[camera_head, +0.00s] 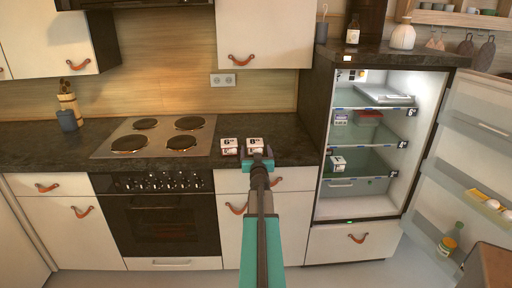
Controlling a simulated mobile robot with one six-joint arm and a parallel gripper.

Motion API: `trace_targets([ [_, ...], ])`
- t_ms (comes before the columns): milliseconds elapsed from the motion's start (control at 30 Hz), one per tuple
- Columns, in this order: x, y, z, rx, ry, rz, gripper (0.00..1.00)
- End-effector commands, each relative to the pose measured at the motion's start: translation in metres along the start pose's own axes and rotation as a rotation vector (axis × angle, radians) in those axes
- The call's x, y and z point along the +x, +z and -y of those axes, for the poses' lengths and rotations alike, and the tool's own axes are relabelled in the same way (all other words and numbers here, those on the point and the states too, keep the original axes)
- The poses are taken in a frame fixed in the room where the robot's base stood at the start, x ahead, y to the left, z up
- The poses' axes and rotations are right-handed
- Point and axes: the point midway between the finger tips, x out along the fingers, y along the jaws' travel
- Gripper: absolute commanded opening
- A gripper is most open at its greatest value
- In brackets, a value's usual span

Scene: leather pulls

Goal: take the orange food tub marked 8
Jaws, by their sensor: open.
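Two small tubs with white labels stand side by side on the dark counter, a left tub (229,146) and a right tub (254,145). Each label bears a digit that looks like 6 or 8, too small to be sure. Their body colour is hard to tell; I cannot say which one is the orange tub. My gripper (258,155) is open, at the front of the right tub and overlapping its lower part in view. Whether the fingers touch it I cannot tell.
The hob (157,137) lies left of the tubs. The open fridge (360,190) at right holds a red-lidded container (367,118) and a small labelled white box (338,163). The fridge door (462,165) stands open. A brown surface (490,270) is at bottom right.

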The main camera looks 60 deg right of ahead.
Motion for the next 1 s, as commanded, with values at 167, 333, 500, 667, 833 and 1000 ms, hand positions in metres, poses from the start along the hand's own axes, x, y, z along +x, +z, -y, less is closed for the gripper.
trace_targets([
  [167, 0.005, 0.0, 0.0, 0.0, 0.0, 0.0, 0.8],
  [333, 0.005, 0.0, 0.0, 0.0, 0.0, 0.0, 0.8],
  [500, 0.006, 0.0, 0.0, 0.0, 0.0, 0.0, 0.8],
  [667, 0.012, 0.0, 0.001, 0.0, 0.0, 0.0, 0.8],
  [833, 0.025, -0.001, 0.002, -0.001, 0.0, 0.0, 0.8],
  [1000, 0.039, -0.002, 0.003, 0.0, 0.0, 0.001, 0.8],
])
